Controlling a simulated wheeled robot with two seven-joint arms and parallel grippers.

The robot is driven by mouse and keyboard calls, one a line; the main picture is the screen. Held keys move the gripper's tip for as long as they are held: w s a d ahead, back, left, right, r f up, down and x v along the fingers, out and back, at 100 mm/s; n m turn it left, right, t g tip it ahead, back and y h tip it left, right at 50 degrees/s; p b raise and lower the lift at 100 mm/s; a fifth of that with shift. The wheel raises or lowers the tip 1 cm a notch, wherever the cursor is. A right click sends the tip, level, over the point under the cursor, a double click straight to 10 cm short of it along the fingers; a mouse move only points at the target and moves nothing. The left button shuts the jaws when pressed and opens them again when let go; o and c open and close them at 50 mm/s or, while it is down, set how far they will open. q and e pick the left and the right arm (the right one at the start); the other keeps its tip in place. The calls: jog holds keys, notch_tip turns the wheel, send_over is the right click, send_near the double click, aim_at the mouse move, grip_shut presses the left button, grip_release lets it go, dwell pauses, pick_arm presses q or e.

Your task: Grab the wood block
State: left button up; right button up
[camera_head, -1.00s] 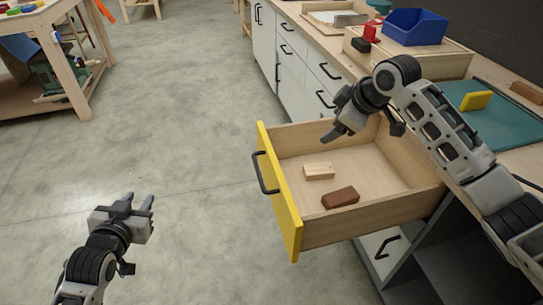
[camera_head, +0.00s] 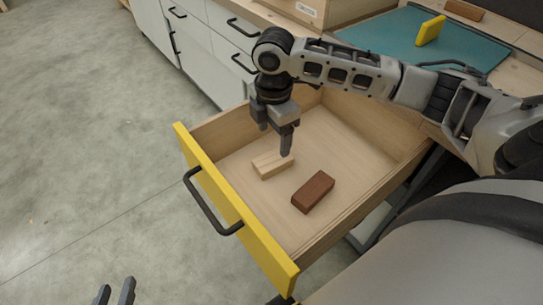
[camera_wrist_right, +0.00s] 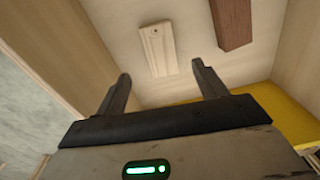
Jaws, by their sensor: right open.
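The light wood block (camera_head: 272,165) lies flat in the open drawer (camera_head: 238,208). It also shows in the right wrist view (camera_wrist_right: 157,50), beyond and between my fingertips. My right gripper (camera_head: 275,142) points down over the drawer, just above and behind the light block, open and empty. Its two fingers show spread apart in the right wrist view (camera_wrist_right: 160,72). A dark reddish-brown block (camera_head: 313,192) lies beside the light one, nearer to me and to the right. My left gripper (camera_head: 116,290) shows only its two fingertips, apart, at the bottom edge over the floor.
The drawer has a yellow front with a black handle (camera_head: 212,205), and its walls surround both blocks. A teal mat (camera_head: 385,38) with a yellow piece (camera_head: 430,30) lies on the bench behind. White cabinets (camera_head: 190,50) stand at the back left. The floor at left is clear.

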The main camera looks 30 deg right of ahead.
aim_at(273, 159)
notch_tip(273, 159, down, 3)
jog(key=shift+f, duration=0.15)
notch_tip(273, 159, down, 4)
jog(key=shift+s+f+b, duration=0.1)
jog(key=shift+f+b, duration=0.15)
jog(key=shift+b, duration=0.7)
jog(key=shift+f, duration=0.2)
pick_arm(q)
jog(key=f, duration=0.2)
jog(key=shift+w+d+f+g, duration=0.2)
jog(key=shift+d+f+g, duration=0.1)
jog(key=shift+f, duration=0.1)
pick_arm(e)
jog(key=c, duration=1.1)
